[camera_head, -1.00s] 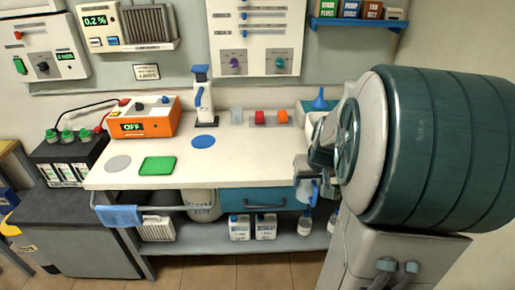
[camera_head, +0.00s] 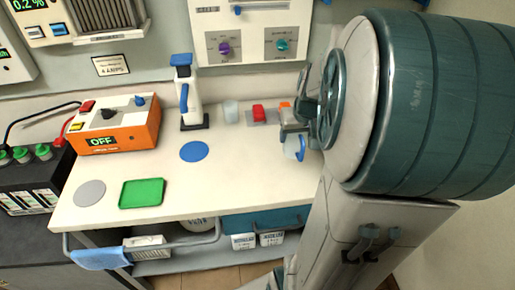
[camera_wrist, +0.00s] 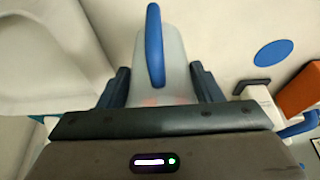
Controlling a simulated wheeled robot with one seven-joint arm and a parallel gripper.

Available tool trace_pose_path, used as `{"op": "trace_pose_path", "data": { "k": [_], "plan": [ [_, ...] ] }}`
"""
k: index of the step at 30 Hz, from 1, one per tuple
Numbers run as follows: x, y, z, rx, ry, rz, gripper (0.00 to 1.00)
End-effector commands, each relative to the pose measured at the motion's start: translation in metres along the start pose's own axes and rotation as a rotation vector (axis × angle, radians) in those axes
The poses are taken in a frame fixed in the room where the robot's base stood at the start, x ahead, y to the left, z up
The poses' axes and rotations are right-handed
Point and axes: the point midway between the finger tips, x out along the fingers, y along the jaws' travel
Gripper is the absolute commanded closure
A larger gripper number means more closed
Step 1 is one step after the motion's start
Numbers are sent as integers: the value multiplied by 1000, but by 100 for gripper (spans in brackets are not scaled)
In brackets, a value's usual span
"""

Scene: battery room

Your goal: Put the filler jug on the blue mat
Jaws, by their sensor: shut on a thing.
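The filler jug, pale with a blue handle (camera_head: 294,150), is held in my gripper (camera_head: 292,130) at the right end of the white bench. The wrist view shows the jug (camera_wrist: 178,60) between the two dark fingers of my gripper (camera_wrist: 162,88), with its blue handle facing the camera. The jug's lower part is hidden there. The blue mat (camera_head: 194,152) is a flat round disc on the bench top, bare, to the left of the jug. It also shows in the wrist view (camera_wrist: 273,53), at the upper right, apart from the jug.
A white device with a blue handle (camera_head: 190,100) stands behind the mat. A green tray (camera_head: 142,193) and a grey disc (camera_head: 90,193) lie to the left. An orange box (camera_head: 118,128) stands at the back left. Bench between jug and mat is clear.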

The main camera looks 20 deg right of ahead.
Motion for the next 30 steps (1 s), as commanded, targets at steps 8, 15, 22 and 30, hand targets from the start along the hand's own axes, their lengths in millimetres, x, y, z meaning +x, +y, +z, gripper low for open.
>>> {"op": "trace_pose_path", "data": {
  "k": [8,15,22,30],
  "plan": [
    [30,-34,-14,-8,-8,-3,64],
    [67,-72,-31,-7,-5,-2,64],
    [88,-91,-40,-2,-1,0,64],
    [114,-92,-31,2,-6,1,64]
  ]
}}
